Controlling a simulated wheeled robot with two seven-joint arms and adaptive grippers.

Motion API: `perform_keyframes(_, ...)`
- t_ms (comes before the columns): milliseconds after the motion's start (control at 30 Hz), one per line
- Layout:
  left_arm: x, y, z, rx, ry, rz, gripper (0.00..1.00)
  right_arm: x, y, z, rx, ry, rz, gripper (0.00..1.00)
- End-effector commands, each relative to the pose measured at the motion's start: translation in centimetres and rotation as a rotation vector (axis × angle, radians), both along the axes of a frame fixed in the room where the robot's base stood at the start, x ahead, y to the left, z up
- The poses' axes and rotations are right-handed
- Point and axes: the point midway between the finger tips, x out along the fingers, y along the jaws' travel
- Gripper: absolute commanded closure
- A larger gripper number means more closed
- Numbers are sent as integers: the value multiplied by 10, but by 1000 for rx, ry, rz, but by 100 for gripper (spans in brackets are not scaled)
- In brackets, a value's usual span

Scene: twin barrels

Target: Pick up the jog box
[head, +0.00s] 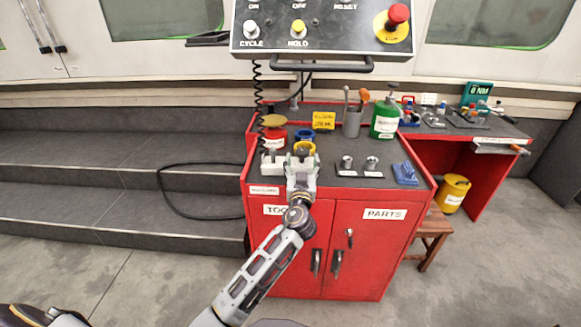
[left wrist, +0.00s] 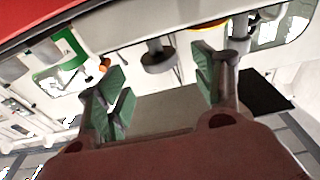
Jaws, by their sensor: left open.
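A small pale grey box (head: 272,163) at the cabinet top's left front, under the hanging black coiled cable (head: 260,105), looks like the jog box. I cannot read any label on it. My left gripper (head: 303,155) is just right of it in the head view, above the cabinet top's front part. It holds nothing that I can see. In the left wrist view its green-padded fingers (left wrist: 163,95) stand wide apart. I cannot make out the jog box there. My right gripper is not in view.
The red cabinet (head: 375,245) carries a red can (head: 273,135), a grey cup (head: 352,123), a green can (head: 385,120) and a blue item (head: 405,173). A control panel (head: 322,27) overhangs its back. Grey steps (head: 120,200) lie left.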

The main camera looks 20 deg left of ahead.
Motion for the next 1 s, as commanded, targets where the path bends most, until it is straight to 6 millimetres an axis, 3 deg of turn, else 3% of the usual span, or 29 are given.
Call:
perform_keyframes(567,6,2,1,0,0,0,33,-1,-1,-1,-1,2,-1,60)
perform_keyframes(1000,40,11,7,1,-1,0,33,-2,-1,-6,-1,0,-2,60)
